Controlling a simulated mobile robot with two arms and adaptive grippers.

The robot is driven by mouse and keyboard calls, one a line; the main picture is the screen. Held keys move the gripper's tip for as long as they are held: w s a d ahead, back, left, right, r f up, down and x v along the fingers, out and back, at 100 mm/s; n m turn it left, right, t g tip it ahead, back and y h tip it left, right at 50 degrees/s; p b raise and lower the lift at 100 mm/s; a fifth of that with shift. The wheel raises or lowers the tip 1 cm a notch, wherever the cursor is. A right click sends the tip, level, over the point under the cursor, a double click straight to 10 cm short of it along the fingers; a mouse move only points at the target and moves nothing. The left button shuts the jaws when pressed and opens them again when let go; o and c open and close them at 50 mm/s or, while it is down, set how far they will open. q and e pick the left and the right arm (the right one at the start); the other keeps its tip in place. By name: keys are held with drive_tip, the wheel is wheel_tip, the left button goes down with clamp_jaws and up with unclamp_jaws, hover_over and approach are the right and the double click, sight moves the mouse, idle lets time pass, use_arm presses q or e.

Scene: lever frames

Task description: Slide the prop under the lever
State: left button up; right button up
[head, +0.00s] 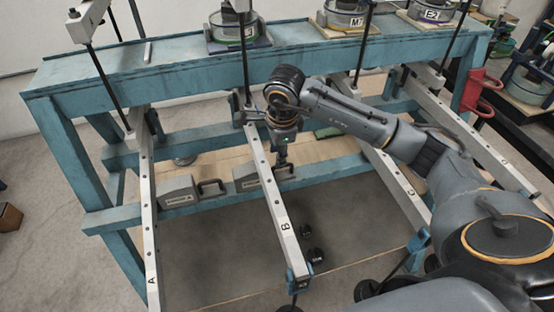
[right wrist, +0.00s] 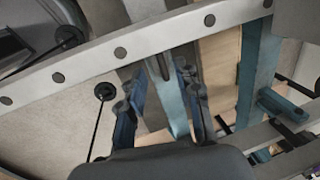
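Several long pale levers lie across the blue frame; the one marked A (head: 146,215) is at the left and the one marked B (head: 281,225) is in the middle. A grey block-shaped prop with a black handle (head: 178,192) sits on the blue lower rail beside lever A. A second such prop (head: 246,178) is at lever B, partly hidden by it. My right gripper (head: 283,162) points down beside lever B, close to the second prop's handle. In the right wrist view its fingers (right wrist: 163,105) are apart, with a pale lever crossing beyond them; no held object is clear. My left gripper is not in view.
Lever C (head: 400,185) lies under my right arm. A red bracket (head: 478,95) is at the right. The grey floor (head: 230,250) between levers A and B looks clear.

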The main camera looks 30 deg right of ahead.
wheel_tip(320, 180, up, 7)
drive_tip(key=s, duration=0.1)
drive_tip(key=shift+s+a, duration=0.2)
idle(0.5)
